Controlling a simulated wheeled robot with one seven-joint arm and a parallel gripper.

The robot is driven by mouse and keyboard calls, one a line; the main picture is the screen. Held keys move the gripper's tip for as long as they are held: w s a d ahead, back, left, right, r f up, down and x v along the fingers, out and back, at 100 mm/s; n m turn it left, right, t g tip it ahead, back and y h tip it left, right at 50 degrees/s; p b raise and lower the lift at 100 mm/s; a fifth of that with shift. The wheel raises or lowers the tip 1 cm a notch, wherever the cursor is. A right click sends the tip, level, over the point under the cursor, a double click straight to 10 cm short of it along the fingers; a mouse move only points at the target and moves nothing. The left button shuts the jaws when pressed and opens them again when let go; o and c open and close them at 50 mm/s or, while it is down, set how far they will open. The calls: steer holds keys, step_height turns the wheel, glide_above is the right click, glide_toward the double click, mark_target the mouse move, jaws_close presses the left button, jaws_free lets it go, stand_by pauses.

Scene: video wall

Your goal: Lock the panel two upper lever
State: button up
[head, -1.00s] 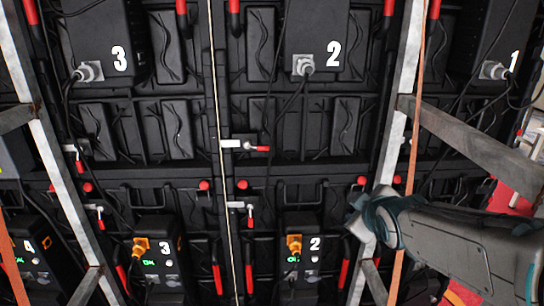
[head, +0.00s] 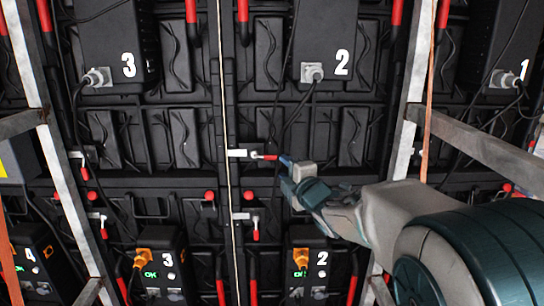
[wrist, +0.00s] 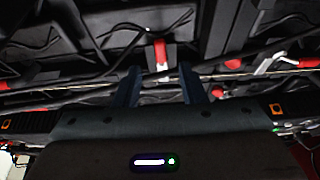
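The upper lever of panel two (head: 253,154) is a pale bracket with a red-tipped handle lying about horizontal, tip to the right, in the head view. My gripper (head: 285,161) is at the right of the red tip, very close to it; contact cannot be told. In the wrist view a red handle (wrist: 160,53) shows straight ahead, between the lines of my two dark fingers. The fingers of my gripper (wrist: 161,84) stand apart with nothing clearly held between them. The lower lever (head: 247,217) below has its red handle hanging down.
Black box 2 (head: 326,40) hangs above with a cable. A lower box 2 (head: 308,268) has an orange plug. A slanted metal post (head: 407,100) and a crossbar (head: 480,150) stand at the right near my arm. Levers (head: 82,165) at panel three point down.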

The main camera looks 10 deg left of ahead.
mark_target(273, 158)
steer(key=p+x, duration=0.1)
steer(key=x, duration=0.7)
steer(key=shift+w+a+p, duration=0.2)
steer(key=shift+w+p, duration=0.05)
steer(key=shift+p, duration=0.05)
jaws_close()
